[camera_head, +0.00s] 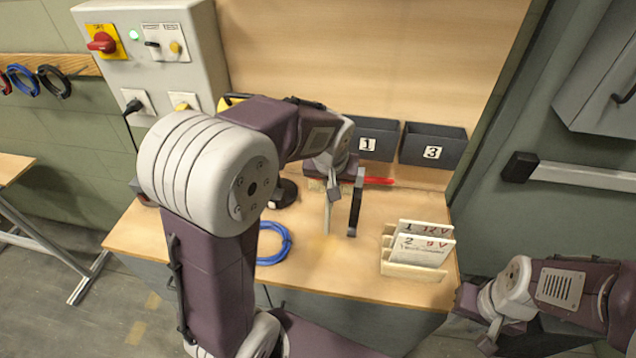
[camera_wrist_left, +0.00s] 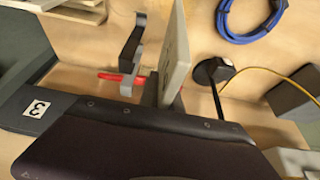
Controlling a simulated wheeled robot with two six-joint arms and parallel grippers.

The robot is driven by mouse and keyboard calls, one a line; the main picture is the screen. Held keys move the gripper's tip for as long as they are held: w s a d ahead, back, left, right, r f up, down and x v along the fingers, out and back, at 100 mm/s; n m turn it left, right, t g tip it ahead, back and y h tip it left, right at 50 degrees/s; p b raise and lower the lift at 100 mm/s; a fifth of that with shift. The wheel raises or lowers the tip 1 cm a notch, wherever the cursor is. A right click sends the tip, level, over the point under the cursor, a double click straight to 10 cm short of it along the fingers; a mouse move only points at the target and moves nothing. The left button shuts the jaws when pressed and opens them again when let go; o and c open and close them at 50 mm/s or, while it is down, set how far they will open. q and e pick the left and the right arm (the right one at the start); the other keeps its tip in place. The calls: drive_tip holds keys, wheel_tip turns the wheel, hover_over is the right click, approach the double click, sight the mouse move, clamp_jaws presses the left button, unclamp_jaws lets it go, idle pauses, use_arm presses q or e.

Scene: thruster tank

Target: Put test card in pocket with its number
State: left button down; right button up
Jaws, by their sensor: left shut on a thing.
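My left gripper (camera_head: 328,186) is shut on a pale test card (camera_head: 327,215), which hangs nearly edge-on above the bench. The held card also shows edge-on in the left wrist view (camera_wrist_left: 176,58); its number cannot be read. Two other cards, card 1 (camera_head: 424,230) marked 12 V and card 2 (camera_head: 420,250) marked 9 V, stand in a wooden rack (camera_head: 412,272). Dark pockets labelled 1 (camera_head: 376,142) and 3 (camera_head: 432,148) are on the back panel, behind and right of my left gripper. My right gripper (camera_head: 489,342) is low at the right, away from the cards; its opening is unclear.
A dark bracket-like piece (camera_head: 355,208) shows close beside the held card. A red-handled item (camera_head: 379,181) lies behind it. A blue cable coil (camera_head: 274,243) lies on the bench. A control box (camera_head: 155,70) stands at the left. Bench space before the rack is narrow.

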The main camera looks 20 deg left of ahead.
use_arm(q)
drive_tip(key=shift+s+d+r, duration=0.1)
drive_tip(key=shift+d+r, duration=0.1)
drive_tip(key=shift+d, duration=0.05)
drive_tip(key=s+f+m+h, duration=0.1)
drive_tip(key=s+f, duration=0.3)
drive_tip(key=f, duration=0.5)
drive_tip(key=shift+s+a+f+m, duration=0.2)
drive_tip(key=shift+a+m, duration=0.15)
drive_tip(key=shift+m, duration=0.55)
